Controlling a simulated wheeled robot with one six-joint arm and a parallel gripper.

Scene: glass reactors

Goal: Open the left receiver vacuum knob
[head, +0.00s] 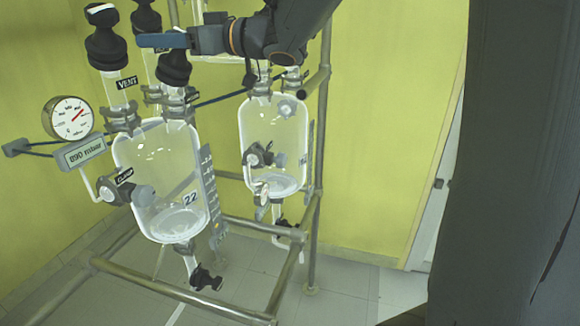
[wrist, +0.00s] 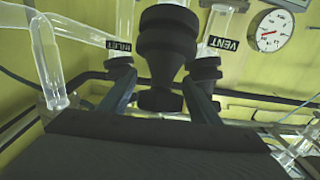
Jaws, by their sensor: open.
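The left receiver is a clear glass vessel (head: 160,165) marked 22, with several black knobs on top. The nearest black knob (head: 174,65) stands upright just below my gripper (head: 152,41) in the head view; its label cannot be read. A knob behind it to the left (head: 106,45) is over a VENT label. In the wrist view my gripper (wrist: 160,88) is open, with a blue finger on either side of a ribbed black knob (wrist: 166,45). I cannot tell whether the fingers touch it. INLET and VENT labels show on glass tubes behind it.
A round gauge (head: 68,117) and a digital display (head: 80,152) are at the left. A grey side valve (head: 135,194) sits on the vessel front. A second glass receiver (head: 274,145) stands behind to the right. Metal frame tubes (head: 180,288) surround both; a dark column fills the right edge.

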